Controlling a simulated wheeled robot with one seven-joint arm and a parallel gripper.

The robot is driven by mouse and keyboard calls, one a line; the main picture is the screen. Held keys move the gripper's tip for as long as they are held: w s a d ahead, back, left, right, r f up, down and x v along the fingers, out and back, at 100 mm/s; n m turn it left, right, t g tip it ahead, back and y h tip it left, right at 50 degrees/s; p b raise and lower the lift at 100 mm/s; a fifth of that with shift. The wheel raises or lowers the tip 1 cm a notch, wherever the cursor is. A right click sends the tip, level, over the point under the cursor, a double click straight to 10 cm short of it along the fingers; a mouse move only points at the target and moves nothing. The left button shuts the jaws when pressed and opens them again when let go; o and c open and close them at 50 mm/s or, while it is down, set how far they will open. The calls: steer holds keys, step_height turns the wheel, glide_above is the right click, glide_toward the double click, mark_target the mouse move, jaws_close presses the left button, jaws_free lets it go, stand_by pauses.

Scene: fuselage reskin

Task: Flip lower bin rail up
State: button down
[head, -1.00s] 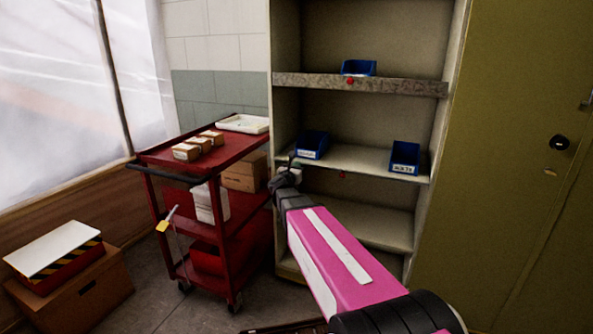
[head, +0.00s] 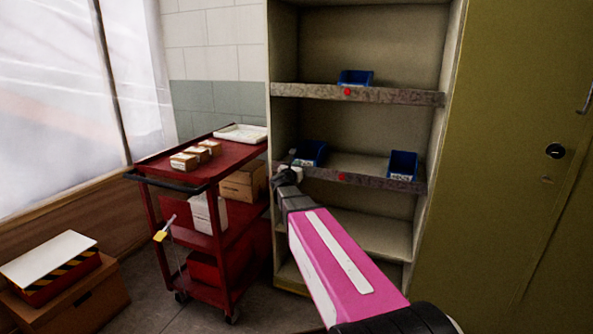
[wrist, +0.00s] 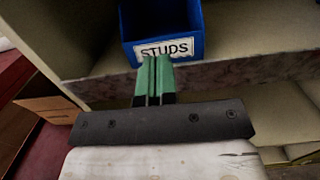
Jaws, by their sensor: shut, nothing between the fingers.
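The lower bin rail (head: 375,181) is a grey mottled strip with a red dot. It stands up along the front of the lower shelf, across the lower fronts of the two blue bins there. My gripper (head: 292,158) is at the left end of this rail, by the left bin (head: 312,150). In the wrist view my gripper's green fingers (wrist: 154,78) are shut and empty, in front of the blue bin labelled STUDS (wrist: 165,28). The rail (wrist: 245,72) runs behind the fingers there; whether they touch it I cannot tell.
The upper rail (head: 400,96) also stands up, with one blue bin (head: 355,77) behind it. A red cart (head: 160,160) with small boxes stands close at the left of the shelving. A green cabinet (head: 500,200) is at the right.

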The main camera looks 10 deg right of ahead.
steer(key=shift+w+d+r, duration=0.15)
steer(key=shift+w+d, duration=0.05)
steer(key=shift+w, duration=0.15)
steer(key=shift+w+d+r, duration=0.1)
steer(key=shift+w+r, duration=0.05)
stand_by(0.4)
